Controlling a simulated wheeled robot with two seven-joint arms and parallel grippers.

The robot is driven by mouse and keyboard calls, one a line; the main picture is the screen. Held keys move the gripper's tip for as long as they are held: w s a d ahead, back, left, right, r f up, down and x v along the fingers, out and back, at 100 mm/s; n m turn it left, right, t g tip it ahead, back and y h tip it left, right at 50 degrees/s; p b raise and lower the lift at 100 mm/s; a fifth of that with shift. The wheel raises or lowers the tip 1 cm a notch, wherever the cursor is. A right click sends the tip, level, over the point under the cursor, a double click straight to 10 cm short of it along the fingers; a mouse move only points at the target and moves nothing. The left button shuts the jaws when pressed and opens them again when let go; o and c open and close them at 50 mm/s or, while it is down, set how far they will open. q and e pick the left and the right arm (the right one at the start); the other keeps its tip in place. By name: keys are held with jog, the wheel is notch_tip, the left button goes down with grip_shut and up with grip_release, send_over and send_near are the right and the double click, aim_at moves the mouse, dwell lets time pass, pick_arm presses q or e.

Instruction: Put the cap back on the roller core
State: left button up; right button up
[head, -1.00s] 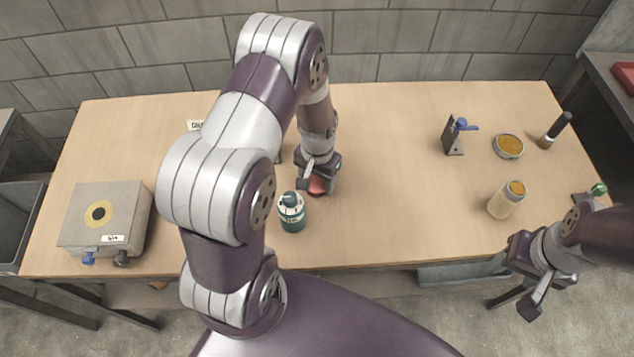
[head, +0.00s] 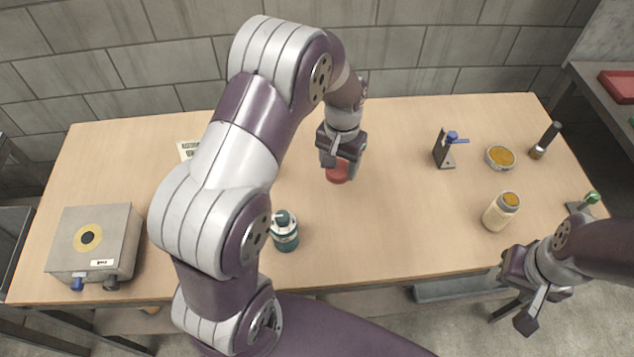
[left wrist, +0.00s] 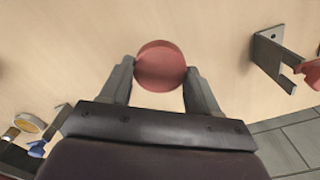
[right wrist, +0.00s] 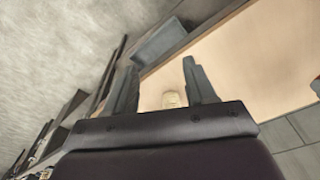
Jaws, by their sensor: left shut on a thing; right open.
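My left gripper (head: 340,163) is shut on a round red cap (head: 338,174) and holds it over the middle of the table. In the left wrist view the cap (left wrist: 161,66) sits between both fingertips. A pale cream cylinder with an orange-brown top (head: 497,215), which looks like the roller core, stands upright near the table's right front. My right gripper (head: 514,302) is open and empty, in front of the table's right front edge and nearer to me than the cylinder. In the right wrist view a small cream shape (right wrist: 173,99) shows beyond its open fingers.
A dark bracket with a blue lever (head: 444,148), a shallow orange-topped tin (head: 500,158) and a black-handled tool (head: 545,140) stand at the right. A green bottle (head: 285,235) is front centre; a grey box (head: 95,240) is at left. The table (head: 400,225) between bottle and cylinder is clear.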

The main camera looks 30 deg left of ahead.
pick_arm(q)
jog(key=w+d+r, duration=0.2)
jog(key=w, duration=0.1)
jog(key=shift+w+d+r, duration=0.25)
jog(key=shift+d+r, duration=0.05)
jog(key=shift+r, duration=0.05)
pick_arm(e)
jog(key=shift+f, duration=0.2)
jog(key=o, duration=0.6)
pick_arm(q)
jog(key=shift+r, duration=0.1)
pick_arm(e)
jog(key=shift+r, duration=0.1)
